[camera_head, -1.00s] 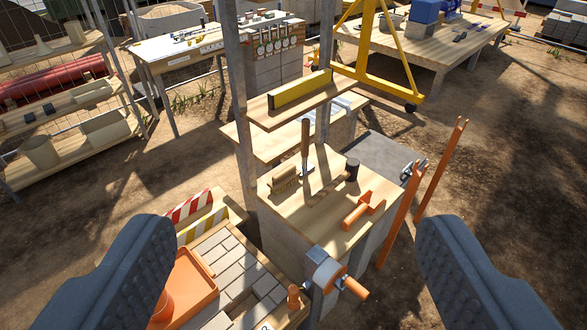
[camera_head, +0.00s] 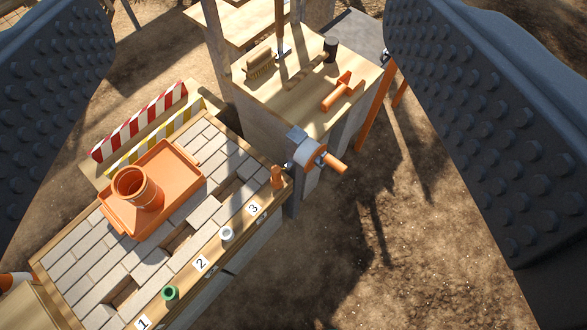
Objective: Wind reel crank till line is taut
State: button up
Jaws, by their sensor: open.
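The reel (camera_head: 307,154) is a small white and orange drum fixed at the corner of the wooden bench, near the middle of the view. Its orange crank handle (camera_head: 334,165) sticks out to the right. I cannot make out the line itself or whether it is taut. An orange peg-like piece (camera_head: 277,178) stands just left of the reel on the edge of the paved bench. My gripper (camera_head: 250,130) is open, with one dark studded finger at each side of the picture. It is empty, and the reel lies between and beyond the fingers, not touched.
The paved bench (camera_head: 75,262) carries an orange tray (camera_head: 117,216) with an orange bucket (camera_head: 137,188), and green (camera_head: 170,293) and white (camera_head: 227,234) pegs. The wooden bench (camera_head: 295,112) holds a brush (camera_head: 260,62), a mallet (camera_head: 330,48) and an orange trowel (camera_head: 342,90). Bare ground lies right of the reel.

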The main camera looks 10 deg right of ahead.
aim_at(325, 159)
jog(key=u, duration=1.45)
jog(key=k, duration=1.15)
jog(key=z, duration=1.7)
jog(key=i, duration=1.05)
